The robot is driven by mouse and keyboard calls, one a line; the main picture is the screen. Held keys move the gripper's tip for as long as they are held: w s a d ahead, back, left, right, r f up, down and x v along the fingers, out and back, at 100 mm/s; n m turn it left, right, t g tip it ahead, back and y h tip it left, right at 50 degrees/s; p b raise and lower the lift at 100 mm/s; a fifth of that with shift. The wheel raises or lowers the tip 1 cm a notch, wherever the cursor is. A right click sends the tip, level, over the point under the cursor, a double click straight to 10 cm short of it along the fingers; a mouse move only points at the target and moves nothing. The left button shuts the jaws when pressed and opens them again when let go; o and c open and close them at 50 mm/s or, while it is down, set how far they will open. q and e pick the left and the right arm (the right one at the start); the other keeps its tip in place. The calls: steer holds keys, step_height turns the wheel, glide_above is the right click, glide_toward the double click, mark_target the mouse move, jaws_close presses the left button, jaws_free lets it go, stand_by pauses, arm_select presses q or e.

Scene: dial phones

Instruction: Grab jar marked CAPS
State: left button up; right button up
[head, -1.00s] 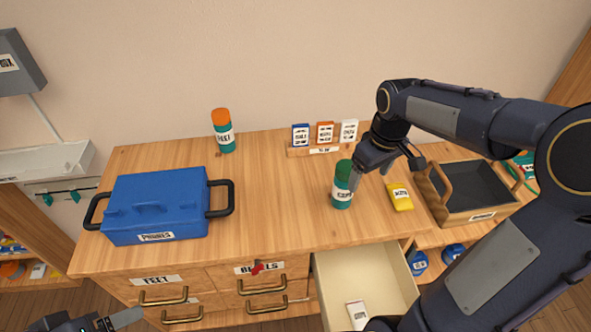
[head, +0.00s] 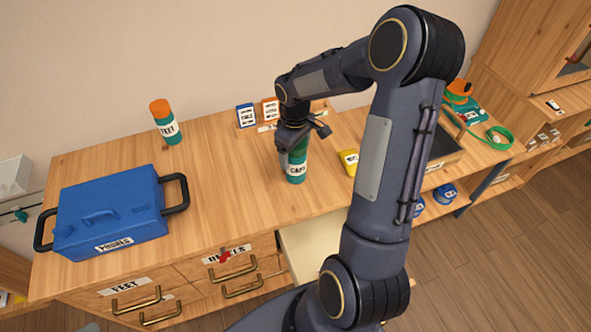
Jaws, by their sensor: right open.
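The jar marked CAPS (head: 297,172) is green with a white label and stands upright on the wooden counter. My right gripper (head: 296,150) is open at the jar's upper part, with one finger along its left side. The hand hides the jar's lid, and I cannot tell whether the fingers touch it. A small grey tip of my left gripper (head: 90,327) shows at the bottom left edge; its jaws are out of sight.
A FEET jar (head: 167,124) with an orange lid stands at the back left. A blue case (head: 110,215) sits at the front left. An open drawer (head: 311,245) juts out below.

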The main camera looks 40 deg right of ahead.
steer(key=c, duration=1.4)
steer(key=shift+c, duration=0.8)
steer(key=shift+r, duration=0.15)
